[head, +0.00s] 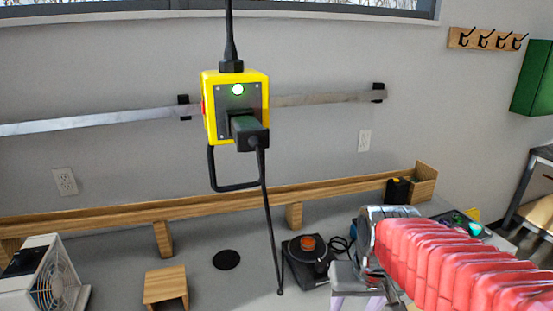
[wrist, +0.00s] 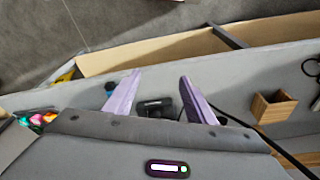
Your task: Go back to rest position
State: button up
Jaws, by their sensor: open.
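My gripper (head: 358,301) shows at the lower right of the head view, at the end of my red-sleeved arm, low over the grey worktop. Its lower part is cut off by the picture edge. In the wrist view my gripper (wrist: 160,75) has two purple fingers spread apart, with nothing held between them. A small black object (wrist: 157,106) shows in the gap between the fingers, apart from them.
A yellow socket box (head: 237,108) with a lit green lamp and a plug in it hangs over the worktop (head: 215,285). A black device with an orange knob (head: 308,243) stands left of my gripper. A fan box (head: 45,277) and wooden block (head: 166,287) stand further left.

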jog(key=s+r+t, duration=0.3)
jog(key=s+r, duration=0.1)
jog(key=s, duration=0.4)
jog(key=shift+a+r+n, duration=0.3)
jog(key=shift+a+r, duration=0.1)
jog(key=shift+a, duration=0.05)
jog(key=shift+s, duration=0.1)
dwell(0.8)
